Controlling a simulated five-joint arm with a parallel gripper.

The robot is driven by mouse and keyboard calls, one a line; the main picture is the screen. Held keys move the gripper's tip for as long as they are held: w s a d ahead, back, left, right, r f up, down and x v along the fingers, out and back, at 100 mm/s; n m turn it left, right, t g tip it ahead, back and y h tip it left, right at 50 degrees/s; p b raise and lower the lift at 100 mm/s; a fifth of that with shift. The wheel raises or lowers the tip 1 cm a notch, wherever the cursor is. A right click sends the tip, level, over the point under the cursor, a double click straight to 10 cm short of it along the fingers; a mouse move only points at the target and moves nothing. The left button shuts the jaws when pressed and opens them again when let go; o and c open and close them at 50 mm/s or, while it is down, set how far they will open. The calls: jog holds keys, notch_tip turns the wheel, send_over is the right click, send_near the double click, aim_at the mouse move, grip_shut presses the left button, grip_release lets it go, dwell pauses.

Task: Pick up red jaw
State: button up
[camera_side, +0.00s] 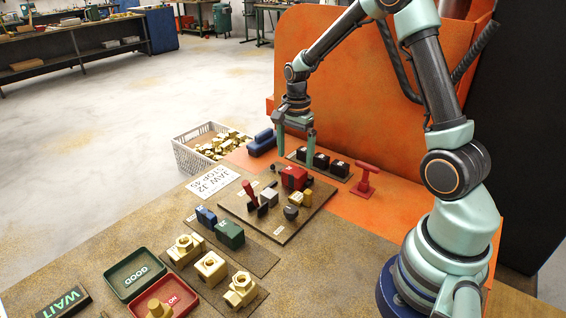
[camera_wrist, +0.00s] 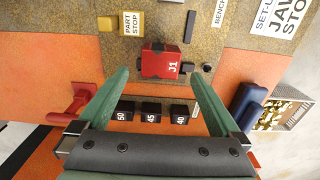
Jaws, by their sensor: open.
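The red jaw (camera_side: 294,177), a red block, sits on a brown board (camera_side: 255,229) in the side view. In the wrist view the red jaw (camera_wrist: 160,65) is marked J1 and lies upper centre, with small dark pieces beside it on the right. My gripper (camera_side: 296,154) is open and empty, fingers pointing down, above and a little behind the jaw. In the wrist view my gripper (camera_wrist: 170,80) has its two green fingers spread wide, the jaw showing between and beyond their tips. I see no contact with it.
Black blocks marked 50, 45 and 40 (camera_wrist: 151,113) stand in a row close to the fingers. A red T-handle (camera_side: 366,178) stands right of them. A blue block (camera_side: 262,143) and a bin of brass parts (camera_side: 177,150) are to the left. Small parts crowd the board around the jaw.

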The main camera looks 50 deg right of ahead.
aim_at(294, 171)
jog(key=shift+f, duration=2.8)
jog(key=shift+w, duration=0.1)
grip_shut()
jog(key=shift+r, duration=0.1)
jog(key=shift+d, duration=0.1)
